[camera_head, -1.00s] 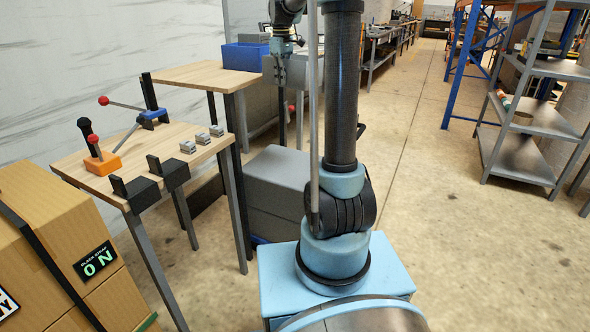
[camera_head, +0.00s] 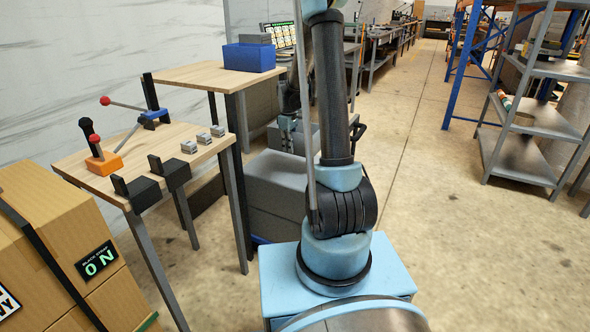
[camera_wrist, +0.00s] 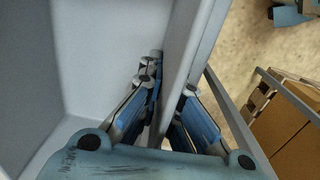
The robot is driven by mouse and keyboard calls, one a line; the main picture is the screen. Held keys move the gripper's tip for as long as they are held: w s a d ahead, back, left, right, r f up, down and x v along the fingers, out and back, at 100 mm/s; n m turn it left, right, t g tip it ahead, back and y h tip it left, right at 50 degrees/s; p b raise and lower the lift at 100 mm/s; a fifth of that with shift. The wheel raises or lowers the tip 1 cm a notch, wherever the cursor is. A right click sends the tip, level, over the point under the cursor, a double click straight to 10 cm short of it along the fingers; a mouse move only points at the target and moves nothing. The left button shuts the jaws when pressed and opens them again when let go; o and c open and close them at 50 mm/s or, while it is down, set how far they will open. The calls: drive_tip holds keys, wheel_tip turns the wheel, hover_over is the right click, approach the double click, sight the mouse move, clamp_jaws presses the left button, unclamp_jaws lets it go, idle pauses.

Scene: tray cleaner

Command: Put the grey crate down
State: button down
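The grey crate (camera_head: 273,138) hangs from my gripper (camera_head: 289,124) just over a larger grey crate stack (camera_head: 272,168) beside the table. In the wrist view my gripper (camera_wrist: 168,95) is shut on the crate's wall (camera_wrist: 183,58), one finger inside and one outside. The crate's pale interior (camera_wrist: 95,60) fills the left of that view and looks empty where it shows. My arm hides part of the crate in the head view. I cannot tell whether its bottom touches the stack.
A wooden table (camera_head: 95,172) with clamps and small grey blocks stands at left. A farther table (camera_head: 205,74) bears a blue bin (camera_head: 249,57) with a grey item on it. Cardboard boxes (camera_head: 50,235) stand at lower left, a grey shelf (camera_head: 530,150) at right. The floor between is clear.

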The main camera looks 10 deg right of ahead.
drive_tip(key=shift+f, duration=4.95)
drive_tip(key=c, duration=1.8)
unclamp_jaws()
